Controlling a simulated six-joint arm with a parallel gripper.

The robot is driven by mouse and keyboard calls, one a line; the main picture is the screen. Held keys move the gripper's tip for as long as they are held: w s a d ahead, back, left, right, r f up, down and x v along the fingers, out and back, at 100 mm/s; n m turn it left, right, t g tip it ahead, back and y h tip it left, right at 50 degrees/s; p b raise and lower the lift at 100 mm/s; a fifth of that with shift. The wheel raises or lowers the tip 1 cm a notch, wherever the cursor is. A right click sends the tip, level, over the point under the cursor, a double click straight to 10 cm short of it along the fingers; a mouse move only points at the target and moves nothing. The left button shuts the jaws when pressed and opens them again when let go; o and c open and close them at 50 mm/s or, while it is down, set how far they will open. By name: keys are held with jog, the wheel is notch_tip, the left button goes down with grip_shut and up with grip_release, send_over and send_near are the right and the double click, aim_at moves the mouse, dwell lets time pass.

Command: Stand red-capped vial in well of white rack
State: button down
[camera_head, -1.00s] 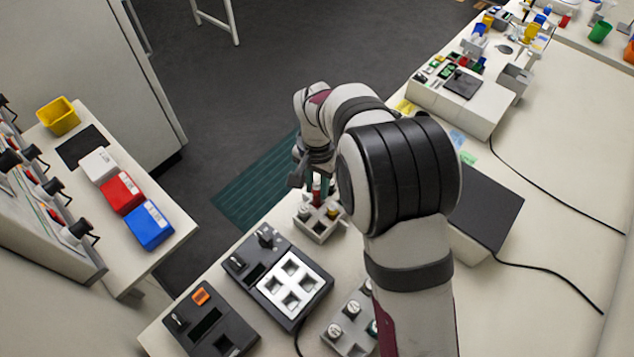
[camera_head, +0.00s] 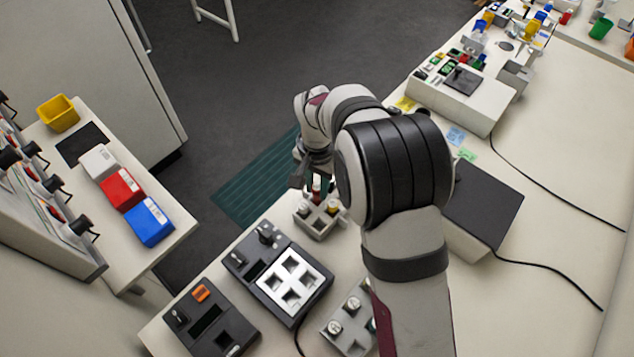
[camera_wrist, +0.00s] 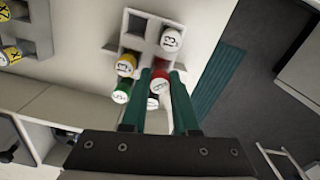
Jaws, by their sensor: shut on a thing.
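My gripper (camera_head: 318,184) is shut on the red-capped vial (camera_head: 316,186), just above the grey-white rack near the table's edge. In the wrist view the red cap (camera_wrist: 159,84) shows between the two teal fingers (camera_wrist: 159,95); the vial's lower part is hidden. The small grey-white rack (camera_head: 314,231) has several square wells, and other vials stand in it. A white four-well rack (camera_head: 290,262) sits on a dark device to the left in the head view; its wells look empty.
Yellow-capped (camera_wrist: 127,64) and green-capped (camera_wrist: 122,91) vials are close to the fingers. A second grey rack (camera_head: 343,341) with vials is nearer the front, partly hidden by my arm. A dark device with an orange switch (camera_head: 201,293) stands at the front left.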

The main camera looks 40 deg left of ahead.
aim_at(317, 186)
jog(key=shift+f, duration=0.9)
jog(key=c, duration=0.6)
grip_release()
jog(key=shift+r, duration=3.55)
